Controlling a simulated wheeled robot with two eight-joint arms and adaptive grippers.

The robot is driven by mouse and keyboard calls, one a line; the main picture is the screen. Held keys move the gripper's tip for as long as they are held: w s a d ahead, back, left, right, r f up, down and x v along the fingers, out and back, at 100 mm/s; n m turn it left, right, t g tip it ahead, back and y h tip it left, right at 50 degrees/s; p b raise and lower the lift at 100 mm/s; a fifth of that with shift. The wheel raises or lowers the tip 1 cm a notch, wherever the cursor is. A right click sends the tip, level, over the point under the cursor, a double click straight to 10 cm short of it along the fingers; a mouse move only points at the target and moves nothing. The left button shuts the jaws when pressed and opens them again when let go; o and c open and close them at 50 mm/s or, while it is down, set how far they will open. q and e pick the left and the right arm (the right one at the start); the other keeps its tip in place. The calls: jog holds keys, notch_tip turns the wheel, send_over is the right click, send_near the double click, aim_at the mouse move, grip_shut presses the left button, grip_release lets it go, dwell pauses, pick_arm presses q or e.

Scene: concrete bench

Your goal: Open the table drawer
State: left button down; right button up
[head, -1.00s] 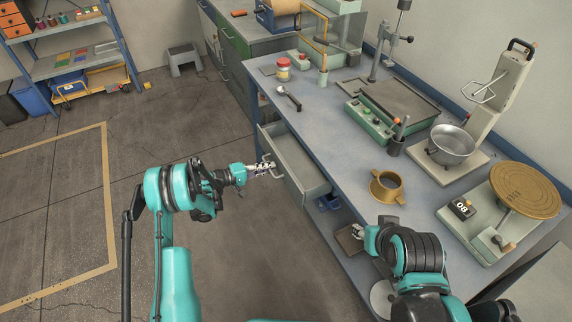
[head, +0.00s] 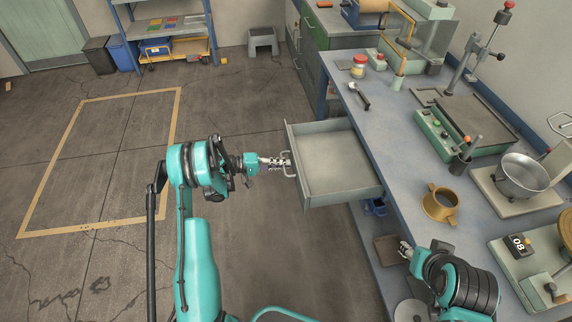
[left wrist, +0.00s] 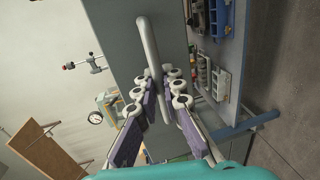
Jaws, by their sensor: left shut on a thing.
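The table drawer (head: 338,167) is pulled well out of the left side of the blue-grey bench, and its inside is bare. My left gripper (head: 282,162) is at the drawer's front, shut on the metal bar handle (head: 294,172). In the left wrist view the handle (left wrist: 147,45) runs between the two fingers of my left gripper (left wrist: 157,88), against the grey drawer front (left wrist: 112,35). My right gripper (head: 404,250) hangs low beside the bench, away from the drawer; its fingers are too small to read.
The bench top (head: 395,150) carries a red-lidded jar (head: 358,68), a brass ring (head: 439,203) and a metal bowl (head: 523,172). The floor (head: 120,150) left of the drawer is clear.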

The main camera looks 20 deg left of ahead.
pick_arm(q)
jog(key=c, duration=1.6)
grip_release()
jog(key=shift+a, duration=0.1)
jog(key=v, duration=1.1)
jog(key=shift+s+a+r, duration=0.1)
jog(key=shift+s+a, duration=0.1)
jog(key=shift+a, duration=0.1)
